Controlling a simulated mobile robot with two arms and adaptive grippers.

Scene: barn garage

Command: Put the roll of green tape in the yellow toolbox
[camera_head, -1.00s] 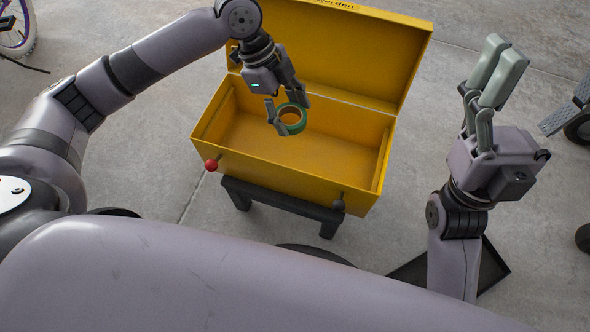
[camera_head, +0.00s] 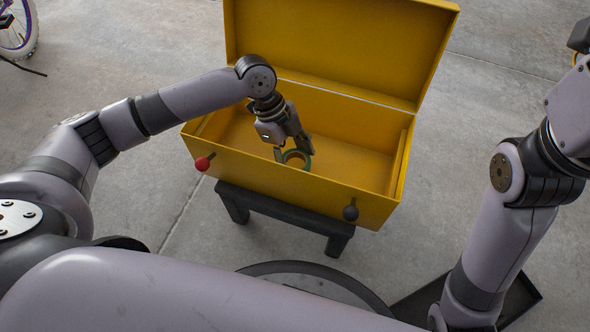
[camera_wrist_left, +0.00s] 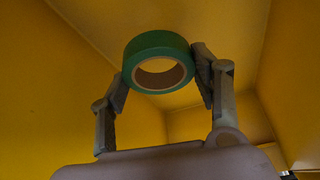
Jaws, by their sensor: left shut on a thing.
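The yellow toolbox (camera_head: 215,165) stands open with its lid (camera_head: 340,45) raised at the back. My left gripper (camera_head: 292,156) is inside the toolbox opening, left of its middle. It is shut on the roll of green tape (camera_head: 306,163), holding it by its sides. In the left wrist view, the green tape (camera_wrist_left: 150,44) sits between the two fingers, with yellow walls around. I cannot tell whether the roll touches the toolbox floor.
The toolbox stands on a dark stool (camera_head: 287,212). A red knob (camera_head: 203,163) and a dark knob (camera_head: 350,211) stick out at its front. A bicycle wheel (camera_head: 17,28) is at the far left. The right part of the toolbox is empty.

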